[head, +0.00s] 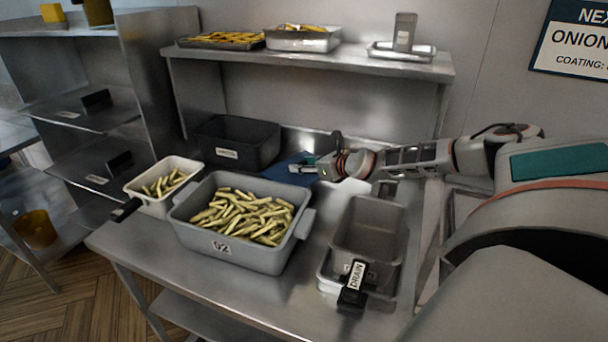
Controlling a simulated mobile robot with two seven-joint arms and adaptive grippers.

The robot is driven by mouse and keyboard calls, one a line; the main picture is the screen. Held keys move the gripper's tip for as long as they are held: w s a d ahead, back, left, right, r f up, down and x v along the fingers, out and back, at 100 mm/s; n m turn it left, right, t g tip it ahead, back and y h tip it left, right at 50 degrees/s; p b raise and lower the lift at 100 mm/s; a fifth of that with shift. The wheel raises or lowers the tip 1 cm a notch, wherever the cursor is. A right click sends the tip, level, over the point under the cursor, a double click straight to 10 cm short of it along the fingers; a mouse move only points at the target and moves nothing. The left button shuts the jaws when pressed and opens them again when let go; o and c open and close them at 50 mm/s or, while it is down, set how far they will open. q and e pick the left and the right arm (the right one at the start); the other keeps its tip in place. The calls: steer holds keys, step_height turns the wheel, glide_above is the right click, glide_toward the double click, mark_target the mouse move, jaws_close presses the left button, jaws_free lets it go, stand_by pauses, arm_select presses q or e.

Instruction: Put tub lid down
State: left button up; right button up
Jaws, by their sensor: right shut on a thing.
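A dark blue flat piece, which looks like the tub lid (281,172), shows behind the grey tub, right of the black bin. My right gripper (304,167) reaches in from the right and is shut on the lid's right side. The tub's rim hides part of the lid, and I cannot tell whether the lid touches the table. The grey tub (228,248), marked 02, stands uncovered on the steel table (190,308), filled with pale fries. My left gripper is not in view.
A black bin (237,145) stands behind the tub. A white basket of fries (152,207) is at its left. A grey container marked DRAIN (365,230) sits at its right, below my right arm. A steel shelf (310,65) with trays hangs above the back.

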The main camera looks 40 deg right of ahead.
mark_target(304, 174)
steer(key=shift+f, duration=1.8)
steer(key=shift+f, duration=0.15)
steer(key=o, duration=1.2)
steer(key=shift+s+r, duration=0.2)
steer(key=shift+r, duration=0.05)
steer(key=shift+v, duration=3.55)
